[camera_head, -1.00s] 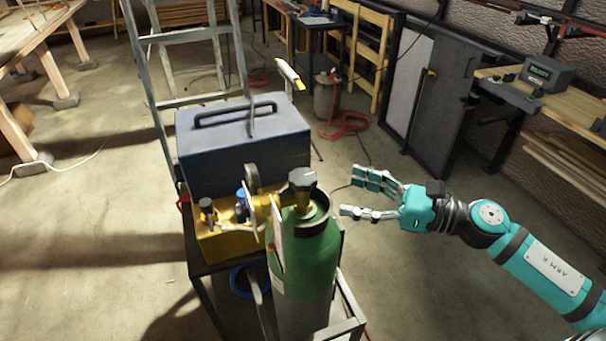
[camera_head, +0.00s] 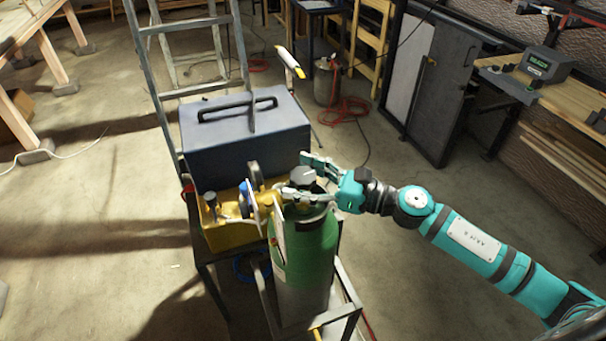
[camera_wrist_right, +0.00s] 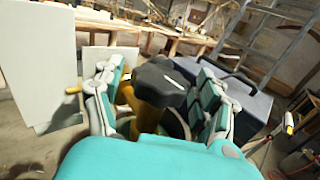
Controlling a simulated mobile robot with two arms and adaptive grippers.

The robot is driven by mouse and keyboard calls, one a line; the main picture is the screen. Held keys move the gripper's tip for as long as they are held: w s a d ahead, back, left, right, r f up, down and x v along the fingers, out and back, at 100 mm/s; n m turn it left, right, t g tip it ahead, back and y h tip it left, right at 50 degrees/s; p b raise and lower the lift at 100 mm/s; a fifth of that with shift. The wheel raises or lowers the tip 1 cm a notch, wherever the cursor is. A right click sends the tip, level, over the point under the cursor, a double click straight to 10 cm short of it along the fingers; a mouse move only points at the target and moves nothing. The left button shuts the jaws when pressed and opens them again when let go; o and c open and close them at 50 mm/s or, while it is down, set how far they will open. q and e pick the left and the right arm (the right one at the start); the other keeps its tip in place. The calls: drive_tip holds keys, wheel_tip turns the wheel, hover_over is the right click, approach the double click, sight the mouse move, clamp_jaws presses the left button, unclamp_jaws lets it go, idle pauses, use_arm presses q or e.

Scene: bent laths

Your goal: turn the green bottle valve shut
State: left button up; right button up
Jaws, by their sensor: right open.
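The green bottle (camera_head: 306,255) stands upright on a dark metal cart frame. Its dark lobed valve knob (camera_head: 302,175) sits on top of a brass valve body. My right gripper (camera_head: 302,178) is at the bottle top, its fingers on either side of the knob. In the right wrist view the knob (camera_wrist_right: 160,83) lies between the two open fingers, on its brass stem (camera_wrist_right: 147,118). The fingers appear apart from the knob there. My left gripper is in neither view.
A yellow box (camera_head: 226,236) with gauges stands beside the bottle, to its left. A blue-grey case (camera_head: 245,145) and a metal ladder (camera_head: 190,90) stand behind. Open floor (camera_head: 400,270) lies to the right of the cart.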

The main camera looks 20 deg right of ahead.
drive_tip(key=c, duration=1.2)
drive_tip(key=shift+m+t+h+p, duration=0.4)
drive_tip(key=shift+m+p, duration=0.1)
drive_tip(key=shift+p, duration=0.05)
drive_tip(key=o, duration=1.2)
drive_tip(key=shift+s+d, duration=0.1)
drive_tip(key=shift+d, duration=0.05)
